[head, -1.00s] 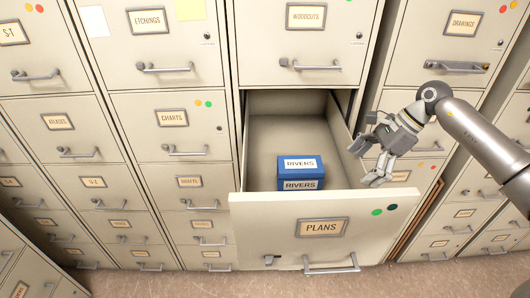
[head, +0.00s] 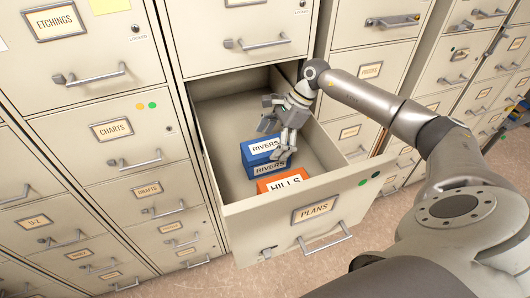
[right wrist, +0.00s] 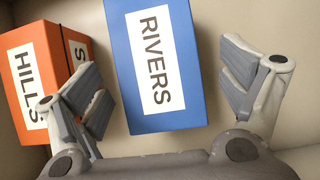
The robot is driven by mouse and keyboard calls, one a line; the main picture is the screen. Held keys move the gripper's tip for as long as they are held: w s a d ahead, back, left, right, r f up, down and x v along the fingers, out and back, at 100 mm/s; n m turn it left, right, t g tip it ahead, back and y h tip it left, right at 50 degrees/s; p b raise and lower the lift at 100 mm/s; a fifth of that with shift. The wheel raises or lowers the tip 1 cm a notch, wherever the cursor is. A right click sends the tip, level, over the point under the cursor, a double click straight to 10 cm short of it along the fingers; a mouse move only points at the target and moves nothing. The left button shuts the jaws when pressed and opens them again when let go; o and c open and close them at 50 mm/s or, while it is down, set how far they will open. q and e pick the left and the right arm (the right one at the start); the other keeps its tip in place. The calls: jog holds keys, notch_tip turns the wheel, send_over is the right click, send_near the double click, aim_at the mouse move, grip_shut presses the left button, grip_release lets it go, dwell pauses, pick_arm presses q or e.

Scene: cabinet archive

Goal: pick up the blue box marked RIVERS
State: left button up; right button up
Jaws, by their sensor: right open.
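The blue box marked RIVERS (head: 258,146) sits inside the open PLANS drawer (head: 250,221). Its label shows on the top and on the front. My right gripper (head: 273,139) is open and empty over the drawer, at the box's right side in the head view, and hides part of the box. In the right wrist view the blue box (right wrist: 154,70) lies between the two spread fingers, with a gap to the right finger. The left finger overlaps the gap between the boxes. My left gripper is not in view.
An orange box marked HILLS (head: 283,182) stands close to the blue box, at the drawer's front; it also shows in the right wrist view (right wrist: 37,75). The drawer walls surround both boxes. Closed labelled drawers fill both sides. The drawer floor left of the boxes is clear.

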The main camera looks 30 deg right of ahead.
aim_at(266, 152)
jog(key=p+x, duration=0.1)
jog(key=x, duration=0.2)
jog(key=shift+s+a, duration=0.1)
jog(key=shift+s, duration=0.05)
jog(key=shift+f, duration=0.25)
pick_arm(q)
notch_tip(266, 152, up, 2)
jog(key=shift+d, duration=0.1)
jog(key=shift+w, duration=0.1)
pick_arm(e)
jog(key=shift+f, duration=0.1)
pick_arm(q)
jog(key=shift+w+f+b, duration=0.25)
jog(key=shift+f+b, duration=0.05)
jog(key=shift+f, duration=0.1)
pick_arm(e)
jog(key=shift+f, duration=0.2)
